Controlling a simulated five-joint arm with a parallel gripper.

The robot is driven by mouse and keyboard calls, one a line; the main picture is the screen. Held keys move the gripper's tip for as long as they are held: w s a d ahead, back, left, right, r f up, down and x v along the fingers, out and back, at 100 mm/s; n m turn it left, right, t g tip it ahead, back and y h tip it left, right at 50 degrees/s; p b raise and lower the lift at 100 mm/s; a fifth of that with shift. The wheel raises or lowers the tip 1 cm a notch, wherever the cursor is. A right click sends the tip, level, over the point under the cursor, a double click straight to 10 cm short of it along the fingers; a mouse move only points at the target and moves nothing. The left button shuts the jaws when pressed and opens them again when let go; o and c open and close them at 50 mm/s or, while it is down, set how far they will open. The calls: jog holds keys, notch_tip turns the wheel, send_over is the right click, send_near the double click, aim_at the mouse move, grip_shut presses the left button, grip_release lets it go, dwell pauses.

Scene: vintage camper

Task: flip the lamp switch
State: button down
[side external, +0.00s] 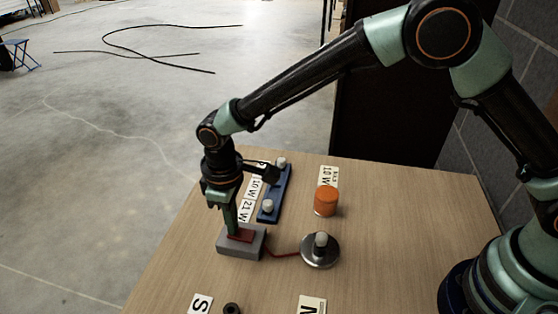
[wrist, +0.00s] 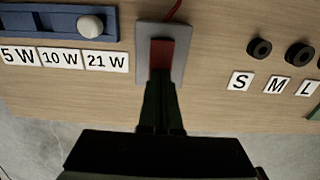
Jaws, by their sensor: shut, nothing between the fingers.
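The lamp switch is a grey box (side external: 241,248) with a red rocker (side external: 246,236) on top, near the table's left edge. In the wrist view the box (wrist: 145,62) and the rocker (wrist: 162,52) lie just beyond my fingertips. My gripper (side external: 235,232) is shut and empty, pointing down with its tips at the rocker's near end in the wrist view (wrist: 160,82). I cannot tell whether they press on it. A red wire (side external: 285,255) runs from the box to the lamp, a round metal base (side external: 320,258) with a white, unlit-looking bulb (side external: 320,240).
A blue rack (side external: 275,193) with white bulbs stands behind the switch, beside wattage cards (wrist: 62,60). An orange cylinder (side external: 326,203) stands behind the lamp. Black rings (wrist: 259,48) and size cards (wrist: 275,86) lie to the switch's right in the wrist view. The table's right side is clear.

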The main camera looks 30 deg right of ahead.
jog(key=shift+f, duration=0.15)
jog(key=shift+r, duration=3.55)
